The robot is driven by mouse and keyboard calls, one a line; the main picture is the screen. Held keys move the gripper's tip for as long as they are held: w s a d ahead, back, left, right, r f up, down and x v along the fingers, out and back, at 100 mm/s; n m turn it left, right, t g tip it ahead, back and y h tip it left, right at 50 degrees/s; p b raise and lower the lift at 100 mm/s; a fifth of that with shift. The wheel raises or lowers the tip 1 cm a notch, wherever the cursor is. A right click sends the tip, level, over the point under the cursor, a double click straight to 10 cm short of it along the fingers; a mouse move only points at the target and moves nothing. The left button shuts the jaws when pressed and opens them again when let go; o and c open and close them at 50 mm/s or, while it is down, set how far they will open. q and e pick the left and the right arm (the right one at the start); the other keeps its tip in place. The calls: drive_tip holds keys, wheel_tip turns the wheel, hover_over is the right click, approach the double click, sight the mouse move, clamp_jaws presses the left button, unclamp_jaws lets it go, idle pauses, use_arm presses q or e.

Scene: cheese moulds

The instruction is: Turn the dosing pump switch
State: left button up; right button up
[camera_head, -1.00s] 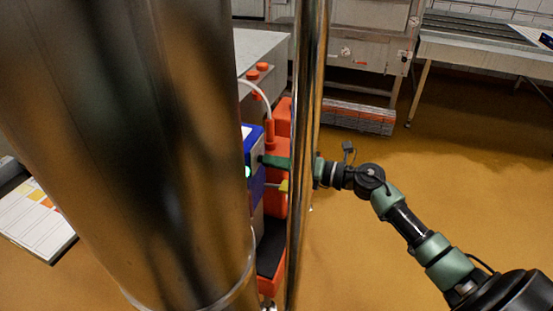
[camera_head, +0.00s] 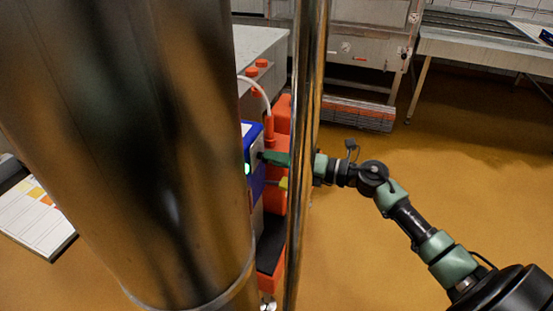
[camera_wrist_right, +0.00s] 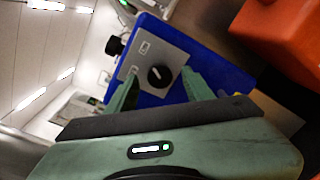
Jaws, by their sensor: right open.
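The dosing pump is a blue box (camera_head: 257,180) with a green light on its front, partly hidden behind a large metal column in the head view. In the right wrist view, its blue casing (camera_wrist_right: 149,99) carries a grey panel with a round black switch (camera_wrist_right: 159,76) bearing a white mark. My right gripper (camera_head: 266,156) reaches the pump from the right, behind a thin metal pole. In the right wrist view, my right gripper (camera_wrist_right: 160,90) is open, its green fingers on either side of the switch. I cannot tell whether they touch it. My left gripper is not in view.
An orange-red container (camera_head: 283,115) stands right beside the pump; it also fills the upper right of the wrist view (camera_wrist_right: 285,28). Two upright metal columns block much of the head view. A grey table (camera_head: 262,45) stands behind. The floor at right is clear.

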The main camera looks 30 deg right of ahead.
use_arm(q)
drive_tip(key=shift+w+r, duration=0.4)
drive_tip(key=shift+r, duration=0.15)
use_arm(e)
drive_tip(key=v, duration=0.7)
wheel_tip(320, 180, down, 5)
drive_tip(key=w+m+t+y+b, duration=0.1)
drive_tip(key=m+t+y+b, duration=0.4)
drive_tip(key=m, duration=2)
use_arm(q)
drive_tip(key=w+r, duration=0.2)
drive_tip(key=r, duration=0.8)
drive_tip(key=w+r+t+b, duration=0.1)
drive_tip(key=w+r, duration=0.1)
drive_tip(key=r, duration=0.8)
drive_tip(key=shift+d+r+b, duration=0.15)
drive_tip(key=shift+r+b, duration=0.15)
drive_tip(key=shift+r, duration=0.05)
use_arm(e)
drive_tip(key=w+a+r+g+h, duration=0.1)
drive_tip(key=w+a+r, duration=0.2)
drive_tip(key=w+a, duration=0.2)
drive_tip(key=shift+g, duration=0.3)
